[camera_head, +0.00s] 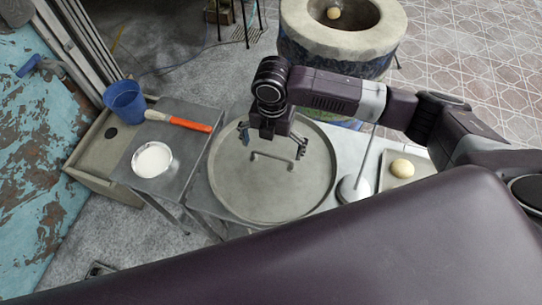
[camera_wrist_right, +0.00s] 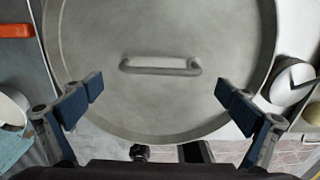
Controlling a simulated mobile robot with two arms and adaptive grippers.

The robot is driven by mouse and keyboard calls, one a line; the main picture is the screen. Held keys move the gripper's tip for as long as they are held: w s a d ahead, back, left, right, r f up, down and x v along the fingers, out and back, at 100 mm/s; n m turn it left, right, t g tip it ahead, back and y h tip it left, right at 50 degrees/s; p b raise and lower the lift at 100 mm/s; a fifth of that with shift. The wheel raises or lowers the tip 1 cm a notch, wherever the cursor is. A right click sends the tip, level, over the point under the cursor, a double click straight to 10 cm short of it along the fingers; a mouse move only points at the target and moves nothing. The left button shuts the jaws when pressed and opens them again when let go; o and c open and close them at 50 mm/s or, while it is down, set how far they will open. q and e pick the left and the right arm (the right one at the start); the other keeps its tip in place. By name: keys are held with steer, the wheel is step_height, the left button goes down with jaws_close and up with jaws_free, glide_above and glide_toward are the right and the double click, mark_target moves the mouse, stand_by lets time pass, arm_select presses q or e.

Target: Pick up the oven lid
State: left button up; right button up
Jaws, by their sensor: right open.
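The oven lid (camera_head: 262,200) is a large round grey metal disc with a raised rim, lying flat on a metal table. Its bar handle (camera_head: 273,161) stands up near the middle. In the right wrist view the lid (camera_wrist_right: 110,100) fills most of the picture, and the handle (camera_wrist_right: 160,66) lies across it, ahead of the fingers. My right gripper (camera_head: 272,147) is open and empty above the lid, near the handle and apart from it. Its two blue-padded fingers show wide apart in the right wrist view (camera_wrist_right: 160,94). My left gripper is not in view.
A round barrel oven (camera_head: 305,44) with a dough ball (camera_head: 333,13) stands behind. A white bowl (camera_head: 152,159), an orange-handled brush (camera_head: 185,122) and a blue bucket (camera_head: 125,102) are at the left. A tray (camera_head: 393,180) with dough (camera_head: 402,168) and a round white-based object (camera_head: 352,190) sit right of the lid.

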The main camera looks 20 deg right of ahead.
mark_target(273, 156)
step_height(273, 156, down, 4)
steer(key=shift+s+d+r+p, duration=0.1)
steer(key=shift+s+r+p, duration=0.1)
steer(key=shift+p, duration=0.6)
steer(key=shift+w+f, duration=0.2)
steer(key=shift+f, duration=0.8)
steer(key=c, duration=1.3)
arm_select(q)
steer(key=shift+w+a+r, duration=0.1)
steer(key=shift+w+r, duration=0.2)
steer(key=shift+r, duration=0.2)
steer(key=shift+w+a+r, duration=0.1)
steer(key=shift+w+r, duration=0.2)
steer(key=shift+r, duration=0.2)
arm_select(e)
steer(key=shift+r, duration=0.1)
steer(key=shift+c, duration=1)
